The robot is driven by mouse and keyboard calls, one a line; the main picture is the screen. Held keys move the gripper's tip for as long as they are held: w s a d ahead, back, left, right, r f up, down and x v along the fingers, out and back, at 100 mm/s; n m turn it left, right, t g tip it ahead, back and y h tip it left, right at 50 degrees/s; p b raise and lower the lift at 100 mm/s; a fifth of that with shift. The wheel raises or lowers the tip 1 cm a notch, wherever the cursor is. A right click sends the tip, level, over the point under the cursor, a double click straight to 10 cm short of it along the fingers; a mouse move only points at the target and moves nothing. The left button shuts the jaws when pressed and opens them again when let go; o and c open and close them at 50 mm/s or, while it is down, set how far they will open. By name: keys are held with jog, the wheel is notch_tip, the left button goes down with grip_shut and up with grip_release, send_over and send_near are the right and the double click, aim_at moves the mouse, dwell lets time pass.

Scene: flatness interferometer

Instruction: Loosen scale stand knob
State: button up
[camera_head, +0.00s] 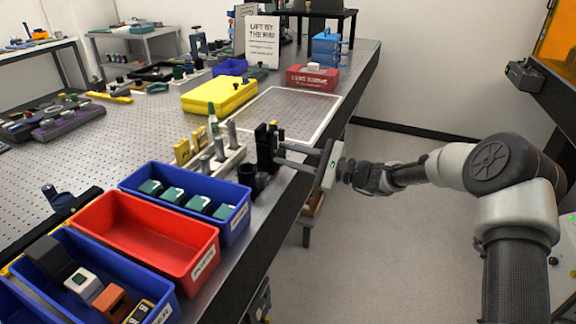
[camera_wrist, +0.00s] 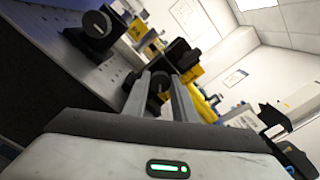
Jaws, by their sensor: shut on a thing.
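The black scale stand (camera_head: 263,148) stands upright near the right edge of the perforated bench. My gripper (camera_head: 280,154) reaches it from the right, its two fingers level and pointing left at the stand. In the wrist view, my gripper (camera_wrist: 160,92) is shut on a dark round knob (camera_wrist: 157,83) at the side of the black stand (camera_wrist: 180,58). The fingers hide part of the knob. Whether the knob has turned cannot be told.
A pale rack (camera_head: 226,160) with upright cylinders stands left of the stand. Blue (camera_head: 240,222) and red (camera_head: 140,252) bins are nearer. A yellow case (camera_head: 218,96), a white-outlined area (camera_head: 300,112) and a red box (camera_head: 312,80) lie behind.

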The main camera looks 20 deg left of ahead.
jog(key=n+b, duration=0.1)
jog(key=b, duration=0.1)
jog(key=n+b, duration=0.4)
jog(key=shift+f, duration=0.25)
jog(key=shift+r+n+b, duration=0.15)
jog(key=shift+n+b, duration=1.05)
jog(key=shift+n, duration=0.1)
jog(key=shift+r, duration=0.1)
jog(key=o, duration=1)
jog(key=shift+o, duration=0.2)
jog(key=shift+r, duration=0.1)
